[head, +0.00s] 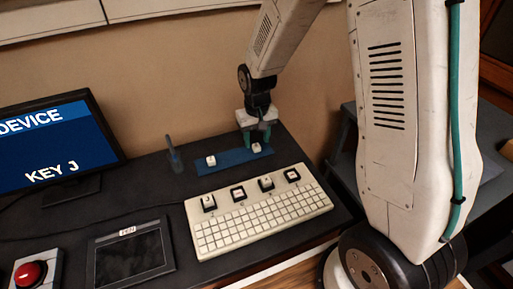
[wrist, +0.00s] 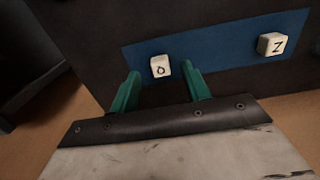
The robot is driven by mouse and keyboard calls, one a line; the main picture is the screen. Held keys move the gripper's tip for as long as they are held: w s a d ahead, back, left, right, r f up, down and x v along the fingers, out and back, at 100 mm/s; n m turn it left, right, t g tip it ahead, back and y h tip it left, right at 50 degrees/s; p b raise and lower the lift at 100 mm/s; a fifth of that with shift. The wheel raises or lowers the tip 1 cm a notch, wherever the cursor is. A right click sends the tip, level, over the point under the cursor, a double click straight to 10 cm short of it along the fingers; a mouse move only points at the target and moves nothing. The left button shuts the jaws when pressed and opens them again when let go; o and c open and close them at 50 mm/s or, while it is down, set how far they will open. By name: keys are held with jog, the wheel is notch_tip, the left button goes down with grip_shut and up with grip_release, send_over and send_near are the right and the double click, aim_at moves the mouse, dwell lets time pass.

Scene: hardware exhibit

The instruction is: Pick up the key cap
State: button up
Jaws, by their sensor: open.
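A white key cap marked O (wrist: 160,66) lies on a blue mat (wrist: 200,43) in the wrist view, just beyond and between my fingertips. A second white cap marked Z (wrist: 272,44) lies further right on the mat. In the head view my gripper (head: 257,136) is low over the right part of the blue mat (head: 233,164), close to one cap (head: 256,147); the other cap (head: 211,160) lies to its left. In the wrist view my gripper (wrist: 163,78) has its green fingers apart, with nothing held between them.
A white keyboard (head: 265,215) with several black-based caps along its top stands in front of the mat. A monitor (head: 45,145) reads "DEVICE" and "KEY J". A pen-like object (head: 174,156), a dark tablet (head: 130,257) and a red button (head: 30,273) are on the dark desk.

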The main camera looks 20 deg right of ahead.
aim_at(256, 148)
notch_tip(256, 148, down, 2)
jog(key=shift+f, duration=0.2)
grip_shut()
